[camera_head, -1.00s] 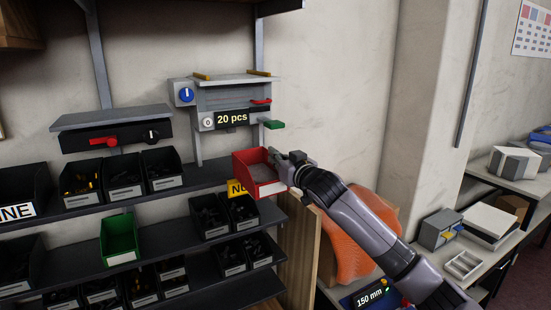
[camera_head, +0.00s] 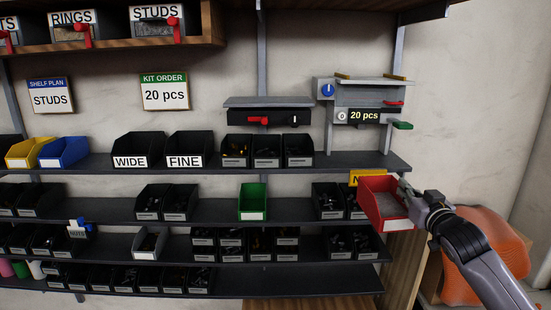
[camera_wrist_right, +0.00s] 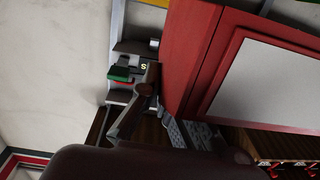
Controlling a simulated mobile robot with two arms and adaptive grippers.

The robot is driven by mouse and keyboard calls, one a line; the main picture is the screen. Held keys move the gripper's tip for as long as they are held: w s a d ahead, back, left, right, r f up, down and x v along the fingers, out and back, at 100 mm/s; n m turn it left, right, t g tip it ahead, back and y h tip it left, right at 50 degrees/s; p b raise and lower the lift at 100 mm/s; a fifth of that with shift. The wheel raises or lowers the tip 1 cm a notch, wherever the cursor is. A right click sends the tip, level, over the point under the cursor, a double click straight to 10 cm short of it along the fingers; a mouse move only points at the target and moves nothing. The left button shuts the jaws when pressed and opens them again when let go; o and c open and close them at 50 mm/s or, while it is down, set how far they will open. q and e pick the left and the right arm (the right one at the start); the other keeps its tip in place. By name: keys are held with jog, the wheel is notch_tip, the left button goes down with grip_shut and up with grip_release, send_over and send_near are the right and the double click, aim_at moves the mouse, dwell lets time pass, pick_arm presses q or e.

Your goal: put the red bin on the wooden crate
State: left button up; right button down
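The red bin (camera_head: 378,222) hangs at the right end of the shelves in the head view, with a white label on its front and something greyish inside. My right gripper (camera_head: 408,194) is shut on its right rim. In the right wrist view the red bin (camera_wrist_right: 185,60) and its pale label fill the right side, and a dark finger of my right gripper (camera_wrist_right: 138,103) lies against it. The bin is roughly upright and partly covers a yellow sign. I cannot make out a wooden crate for certain. My left gripper is not in view.
Shelves (camera_head: 300,211) hold several black bins, plus green (camera_head: 252,199), blue (camera_head: 64,152) and yellow (camera_head: 28,152) ones. A dispenser marked 20 pcs (camera_head: 362,116) stands above the red bin. A wooden panel (camera_head: 405,268) and an orange rounded object (camera_head: 480,262) are at the lower right.

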jog(key=s+a+f+n+y+b, duration=0.1)
jog(key=s+a+f+b, duration=0.2)
jog(key=s+a+f, duration=0.5)
jog(key=s+a+f+y+b, duration=0.1)
jog(key=s+a+f+b, duration=0.15)
jog(key=a+f, duration=0.7)
jog(key=s+f+b, duration=0.2)
jog(key=s+f, duration=0.2)
jog(key=s, duration=0.4)
jog(key=s+f+h+b, duration=0.1)
jog(key=s+f+b, duration=0.1)
jog(key=s+f, duration=0.3)
jog(key=s+f+m+h+b, duration=0.1)
jog(key=s+f+b, duration=0.2)
jog(key=s, duration=0.8)
notch_tip(320, 180, down, 2)
jog(key=shift+s+a+f, duration=0.15)
jog(key=shift+s+f, duration=0.1)
jog(key=shift+s, duration=0.05)
